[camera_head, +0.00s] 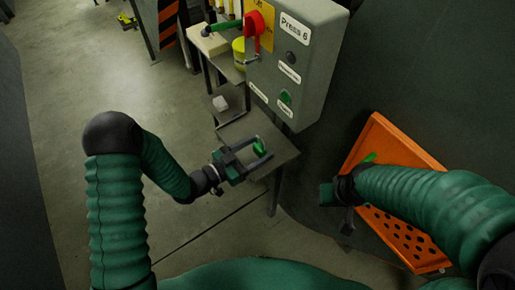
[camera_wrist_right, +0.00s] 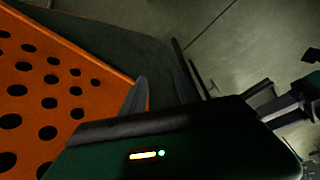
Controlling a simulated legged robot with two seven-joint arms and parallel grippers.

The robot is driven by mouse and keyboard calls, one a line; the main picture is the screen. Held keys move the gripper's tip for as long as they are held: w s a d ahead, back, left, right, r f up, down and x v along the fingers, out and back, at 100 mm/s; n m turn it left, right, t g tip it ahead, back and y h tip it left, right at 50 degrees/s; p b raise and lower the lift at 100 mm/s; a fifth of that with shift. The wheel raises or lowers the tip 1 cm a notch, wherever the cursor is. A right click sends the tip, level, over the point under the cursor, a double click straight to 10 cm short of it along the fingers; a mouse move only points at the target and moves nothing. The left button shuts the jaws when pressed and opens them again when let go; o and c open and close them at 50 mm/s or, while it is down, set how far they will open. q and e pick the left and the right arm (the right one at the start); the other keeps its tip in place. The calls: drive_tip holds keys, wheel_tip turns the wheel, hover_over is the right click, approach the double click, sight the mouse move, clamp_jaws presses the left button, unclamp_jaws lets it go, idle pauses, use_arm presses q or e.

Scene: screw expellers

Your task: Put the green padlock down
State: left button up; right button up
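The green padlock (camera_head: 259,149) shows as a small green shape at the small dark table (camera_head: 284,151), in the head view. My left gripper (camera_head: 261,151) is over this table with its two fingers spread apart. The padlock is between the fingertips, nearer the upper finger, and a gap shows towards the lower one. I cannot tell whether the padlock touches the tabletop. My right gripper (camera_wrist_right: 160,88) is beside the orange perforated panel, with a gap between its fingers and nothing visible in it. In the head view its fingers are hard to make out.
A grey control box (camera_head: 289,62) marked "Press 6", with a red handle (camera_head: 254,27), stands above the table. The orange panel (camera_head: 397,141) is at right, with another green item (camera_head: 369,158) on it. A shelf holds a yellow tub (camera_head: 239,48). The floor at left is mostly clear.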

use_arm(q)
drive_tip(key=shift+a, duration=0.15)
drive_tip(key=shift+a+r, duration=0.1)
drive_tip(key=shift+a, duration=0.1)
drive_tip(key=f+b+v, duration=0.1)
drive_tip(key=v, duration=1)
drive_tip(key=w+a+f+n+g+y, duration=0.1)
drive_tip(key=w+a+f+n+y, duration=0.25)
drive_tip(key=a+y, duration=0.7)
drive_tip(key=s+r+n+g+y, duration=0.2)
drive_tip(key=s+n+g, duration=0.4)
drive_tip(key=s, duration=0.8)
drive_tip(key=shift+r+n+g+y, duration=0.3)
drive_tip(key=shift+r+n+y, duration=0.1)
drive_tip(key=shift+n+y, duration=0.3)
drive_tip(key=shift+d, duration=0.2)
